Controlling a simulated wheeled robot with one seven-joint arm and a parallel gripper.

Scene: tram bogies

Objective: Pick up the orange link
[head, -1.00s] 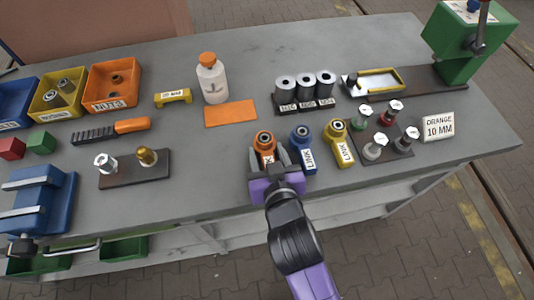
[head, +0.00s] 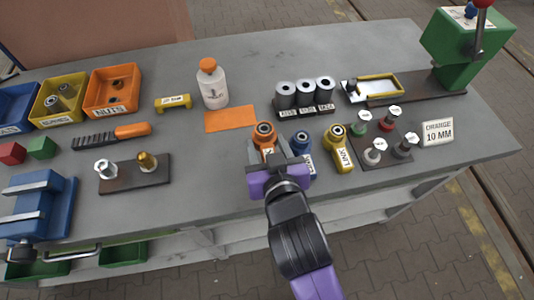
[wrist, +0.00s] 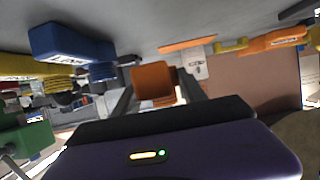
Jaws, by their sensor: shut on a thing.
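The orange link (head: 265,134) is between the fingers of my gripper (head: 268,153), near the front edge of the grey workbench (head: 240,190). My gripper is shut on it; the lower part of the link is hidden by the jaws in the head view. In the wrist view the orange link (wrist: 154,82) shows end-on between the two dark fingers. The link appears raised a little above the bench top. The blue link (head: 302,144) stands just right of it, partly covered by my gripper. The yellow link (head: 338,146) is farther right.
Dark cylinders (head: 306,93) stand behind the links. A plate with bolts (head: 385,150) and an "ORANGE 10 MM" sign (head: 437,131) are to the right. A bolt stand (head: 135,175) is left.

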